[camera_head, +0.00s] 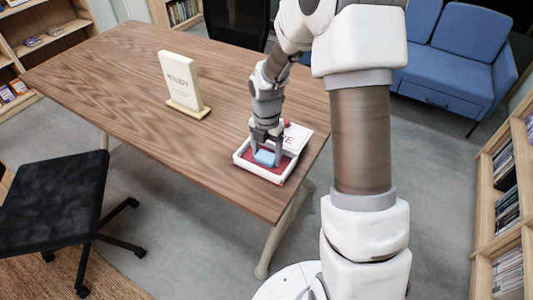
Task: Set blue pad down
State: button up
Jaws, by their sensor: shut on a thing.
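My gripper (266,153) is at the near right end of the wooden table (130,95), pointing down. It is shut on the blue pad (264,158), a small light blue block. The pad is over a white-rimmed tray with a dark red floor (262,172). I cannot tell whether the pad touches the tray's floor. My gripper hides part of the tray and the pad's upper side.
A white card with red and dark lettering (296,138) is at the tray's back right. A cream sign on a base (181,82) stands mid-table. The table's left part is clear. A black chair (52,198), blue sofa (450,65) and bookshelf (500,190) surround it.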

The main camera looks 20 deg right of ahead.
jog(key=shift+f, duration=0.1)
jog(key=o, duration=1.2)
